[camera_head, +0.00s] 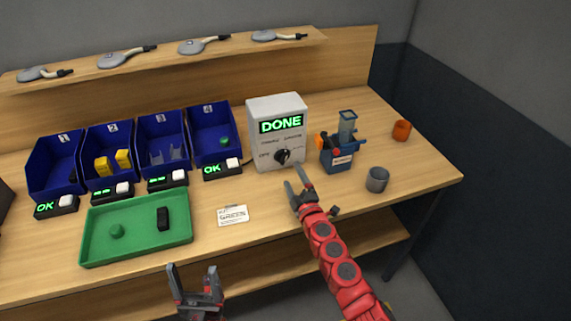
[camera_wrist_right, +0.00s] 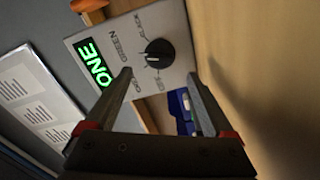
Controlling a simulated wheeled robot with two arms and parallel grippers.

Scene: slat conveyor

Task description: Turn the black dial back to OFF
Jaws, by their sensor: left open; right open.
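The black dial (camera_head: 283,156) is on the front of a light grey box (camera_head: 262,107) whose green display reads DONE. In the right wrist view the dial (camera_wrist_right: 159,52) shows whole, with a pale mark on its face and small labels around it; I cannot tell for sure which label the mark points to. My right gripper (camera_head: 297,179) is open and empty, in front of and a little below the dial, apart from it. In the right wrist view its fingers stand apart with the dial beyond them. My left gripper (camera_head: 192,270) is open and empty in front of the table.
A green tray (camera_head: 140,247), a white card (camera_head: 233,215) and several blue bins (camera_head: 107,166) are to the left.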

